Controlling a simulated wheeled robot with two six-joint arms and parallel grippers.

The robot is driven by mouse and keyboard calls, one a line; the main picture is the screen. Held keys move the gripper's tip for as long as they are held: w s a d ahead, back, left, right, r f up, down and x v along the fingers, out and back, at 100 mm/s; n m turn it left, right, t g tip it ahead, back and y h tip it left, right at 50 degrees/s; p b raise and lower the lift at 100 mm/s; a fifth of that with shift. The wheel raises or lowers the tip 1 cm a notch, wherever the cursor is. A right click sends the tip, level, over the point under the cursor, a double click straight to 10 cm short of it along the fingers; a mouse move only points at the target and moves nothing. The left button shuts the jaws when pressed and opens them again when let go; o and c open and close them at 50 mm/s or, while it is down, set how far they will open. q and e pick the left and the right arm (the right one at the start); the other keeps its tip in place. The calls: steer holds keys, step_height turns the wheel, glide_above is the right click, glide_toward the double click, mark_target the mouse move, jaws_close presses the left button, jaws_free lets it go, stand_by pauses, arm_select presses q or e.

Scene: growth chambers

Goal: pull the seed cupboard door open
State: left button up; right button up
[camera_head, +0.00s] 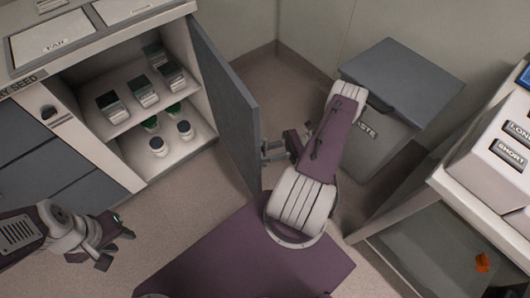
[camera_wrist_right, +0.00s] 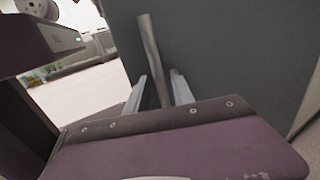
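The seed cupboard (camera_head: 120,165) stands at the left in the head view, its shelves in plain sight. Its grey door (camera_head: 226,105) is swung wide open, hinged on the right side. My right gripper (camera_head: 270,149) is at the door's outer face. In the right wrist view, the upright bar handle (camera_wrist_right: 151,50) stands between my right gripper's two fingers (camera_wrist_right: 160,88). The fingers are apart, with a gap showing beside the bar. My left gripper (camera_head: 119,245) is low at the left, open and empty, away from the cupboard.
Dark boxes (camera_head: 143,91) and several jars (camera_head: 158,146) stand on the cupboard's shelves. A grey-lidded waste bin (camera_head: 400,80) stands right of my right arm. A white bench (camera_head: 465,195) with labelled boxes is at the far right. Floor (camera_head: 185,200) before the cupboard is clear.

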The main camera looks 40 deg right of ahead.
steer(key=shift+d, duration=0.1)
steer(key=v, duration=0.9)
stand_by(0.5)
